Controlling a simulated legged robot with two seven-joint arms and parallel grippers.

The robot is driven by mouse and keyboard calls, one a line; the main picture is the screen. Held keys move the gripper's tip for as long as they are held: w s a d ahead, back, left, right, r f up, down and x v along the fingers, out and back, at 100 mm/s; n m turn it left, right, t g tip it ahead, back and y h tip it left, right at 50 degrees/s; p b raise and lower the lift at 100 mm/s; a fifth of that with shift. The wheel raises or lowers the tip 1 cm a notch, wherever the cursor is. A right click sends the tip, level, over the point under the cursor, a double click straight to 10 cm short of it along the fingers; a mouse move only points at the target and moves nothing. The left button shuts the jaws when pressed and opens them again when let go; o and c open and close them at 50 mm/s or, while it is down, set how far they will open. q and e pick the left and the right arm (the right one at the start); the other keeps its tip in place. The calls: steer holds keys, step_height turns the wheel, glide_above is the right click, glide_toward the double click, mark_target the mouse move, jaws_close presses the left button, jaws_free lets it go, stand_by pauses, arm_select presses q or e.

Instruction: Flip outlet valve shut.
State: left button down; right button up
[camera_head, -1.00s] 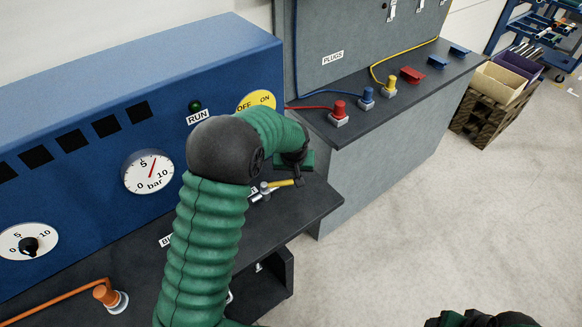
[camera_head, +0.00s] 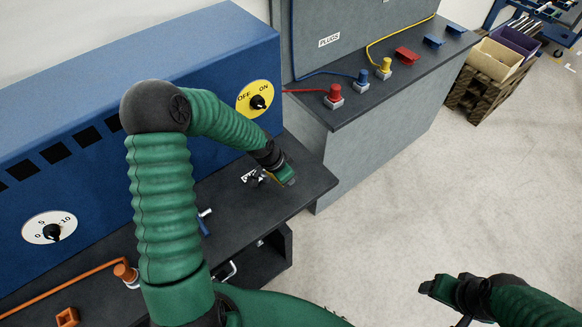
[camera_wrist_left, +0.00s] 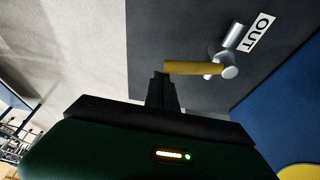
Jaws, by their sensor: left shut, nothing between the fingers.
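The outlet valve (camera_head: 257,178) is a small silver fitting on the dark bench shelf; my left gripper partly hides it in the head view. In the left wrist view, its yellow lever (camera_wrist_left: 192,68) points left from the silver body (camera_wrist_left: 230,55), beside a label reading OUT (camera_wrist_left: 258,33). My left gripper (camera_head: 287,177) is shut and empty, low over the shelf at the valve. Its fingertips (camera_wrist_left: 160,77) are close to the lever's free end; I cannot tell whether they touch. My right gripper (camera_head: 428,288) is over the floor at lower right; its jaw gap is unclear.
The blue panel with a yellow OFF/ON dial (camera_head: 255,98) stands behind the shelf. A blue-handled fitting (camera_head: 204,222) is left of the valve, beside my arm. A grey bench with colored plugs (camera_head: 334,97) stands to the right. Open floor (camera_head: 400,200) lies in front.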

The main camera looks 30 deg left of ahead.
arm_select(q)
steer(key=shift+s+a+r+m+p, duration=0.1)
steer(key=shift+s+m+p, duration=0.3)
steer(key=shift+s, duration=0.15)
steer(key=shift+s+a, duration=0.1)
steer(key=shift+s, duration=0.35)
arm_select(e)
steer(key=shift+s+a+r, duration=0.1)
steer(key=shift+s+r, duration=0.15)
steer(key=shift+r, duration=0.2)
steer(key=shift+s+a+r, duration=0.1)
steer(key=shift+s+r, duration=0.15)
steer(key=shift+r, duration=0.2)
steer(key=shift+d, duration=0.15)
arm_select(q)
steer(key=shift+w+d+r+p, duration=0.15)
steer(key=shift+w+d, duration=0.25)
steer(key=shift+w, duration=0.15)
steer(key=shift+w+d+r+p, duration=0.15)
steer(key=shift+w+d, duration=0.2)
steer(key=shift+w, duration=0.2)
steer(key=w+v, duration=0.1)
steer(key=v, duration=0.8)
steer(key=shift+w+r+b, duration=0.25)
steer(key=shift+w+b, duration=0.05)
steer(key=shift+b, duration=0.1)
arm_select(e)
steer(key=shift+w+f, duration=0.35)
steer(key=shift+w, duration=0.5)
